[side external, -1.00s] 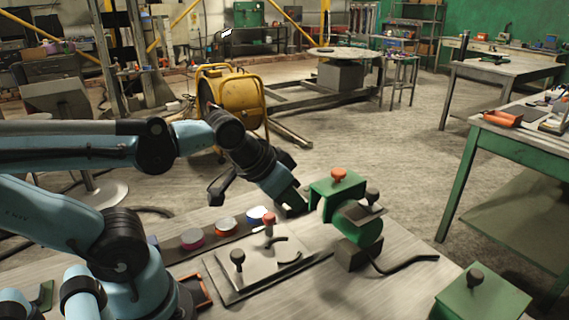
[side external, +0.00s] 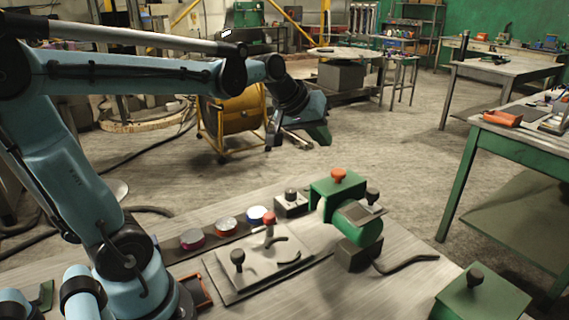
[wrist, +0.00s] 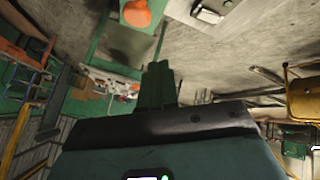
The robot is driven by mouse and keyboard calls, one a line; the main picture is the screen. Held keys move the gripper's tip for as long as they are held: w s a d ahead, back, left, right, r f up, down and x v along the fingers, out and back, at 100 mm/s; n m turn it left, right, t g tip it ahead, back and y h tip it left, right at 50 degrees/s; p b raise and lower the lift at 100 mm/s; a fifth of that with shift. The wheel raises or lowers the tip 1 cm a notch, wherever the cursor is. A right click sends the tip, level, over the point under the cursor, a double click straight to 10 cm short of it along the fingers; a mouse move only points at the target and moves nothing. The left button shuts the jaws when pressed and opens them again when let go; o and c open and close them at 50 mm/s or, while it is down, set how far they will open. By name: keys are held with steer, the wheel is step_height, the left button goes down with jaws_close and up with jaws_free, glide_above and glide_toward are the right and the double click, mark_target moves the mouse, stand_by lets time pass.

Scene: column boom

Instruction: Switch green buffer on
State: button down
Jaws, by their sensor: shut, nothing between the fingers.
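The green buffer (side external: 370,228) stands at the right end of the near bench in the side view, on a dark foot with a dark cable. An orange-red knob (side external: 338,174) tops its green housing; it also shows in the wrist view (wrist: 137,13). A small grey box with a black knob (side external: 291,203) stands just left of the housing; I cannot tell its switch position. My gripper (side external: 319,134) is shut and empty, up in the air above and beyond the grey box, touching nothing. Its green fingers show together in the wrist view (wrist: 157,85).
A plate (side external: 265,258) with a black knob and a red knob lies left of the buffer. Pink, orange and blue round pieces sit in a dark strip (side external: 212,240) behind it. A green box with a dark knob (side external: 480,298) stands at the front right.

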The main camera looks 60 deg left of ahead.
steer(key=w+a+f+n+t, duration=0.1)
steer(key=w+a+f+n, duration=0.3)
steer(key=w+a, duration=0.6)
steer(key=shift+n+y, duration=0.3)
steer(key=shift+n, duration=0.4)
steer(key=shift+s+a+f, duration=0.2)
steer(key=shift+f, duration=0.5)
steer(key=shift+s+a+f, duration=0.15)
steer(key=shift+s+f, duration=0.1)
steer(key=shift+f, duration=0.45)
steer(key=shift+s+a+f, duration=0.2)
steer(key=shift+f, duration=0.5)
steer(key=shift+d+f, duration=0.2)
steer(key=shift+f, duration=1.25)
steer(key=shift+d+f, duration=0.2)
steer(key=shift+f, duration=1.25)
steer(key=shift+d+f, duration=0.2)
steer(key=shift+f, duration=1.25)
steer(key=shift+f, duration=0.4)
